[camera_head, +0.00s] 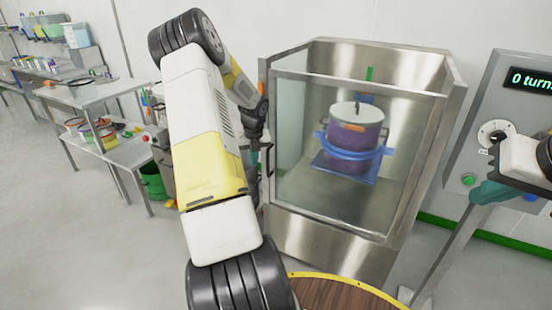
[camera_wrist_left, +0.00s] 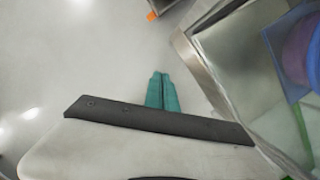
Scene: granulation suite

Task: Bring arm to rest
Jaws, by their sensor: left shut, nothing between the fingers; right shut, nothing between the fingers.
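My left arm (camera_head: 205,130) rises from the bottom of the head view, bends at the top and comes down beside the left edge of the steel cabinet. Its fingers are hard to make out there. In the left wrist view the teal fingers of my left gripper (camera_wrist_left: 162,92) are shut together and empty, over pale floor and left of the cabinet's steel edge. My right gripper (camera_head: 490,192) shows at the right of the head view, its teal fingers shut and empty in front of the control panel.
The glass-fronted steel cabinet (camera_head: 325,242) holds a purple pot (camera_head: 350,138) with a blue band and pale lid. A control panel (camera_head: 500,85) with a dial and "0 turns" display stands right. Tables (camera_head: 95,92) with containers and a green bin (camera_head: 152,182) stand left. Floor at lower left is clear.

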